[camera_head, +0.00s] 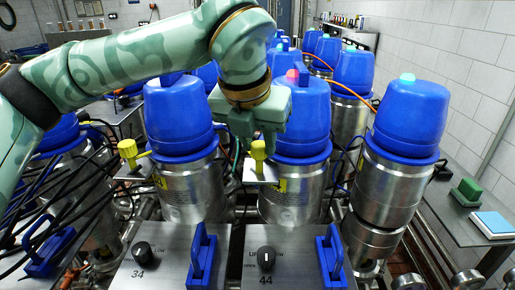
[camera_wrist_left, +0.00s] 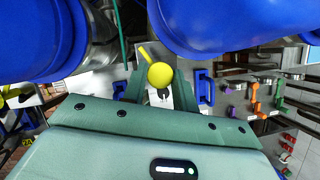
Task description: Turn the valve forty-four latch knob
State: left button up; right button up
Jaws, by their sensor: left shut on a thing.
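My left gripper (camera_head: 262,136) reaches down from above and is shut on this yellow knob. In the left wrist view the round yellow top (camera_wrist_left: 160,75) shows between the two green fingers (camera_wrist_left: 158,92). The exact finger contact is partly hidden. My right gripper is not in view.
A like yellow knob (camera_head: 128,150) and the panel marked 34 (camera_head: 165,262) are to the left. Blue-capped valves stand close on both sides, one at right (camera_head: 411,115). Black cables (camera_head: 70,200) hang at left. A grey side table (camera_head: 465,225) holds a green block (camera_head: 467,190).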

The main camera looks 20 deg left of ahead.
pick_arm(q)
jog(key=shift+d+r+n+y+b, duration=0.1)
jog(key=shift+n+y+b, duration=0.5)
jog(key=shift+n, duration=1)
jog(key=o, duration=1)
jog(key=shift+c, duration=0.2)
jog(key=p+v, duration=0.1)
jog(key=v, duration=1.5)
jog(key=shift+d+r, duration=0.15)
jog(key=shift+w, duration=0.1)
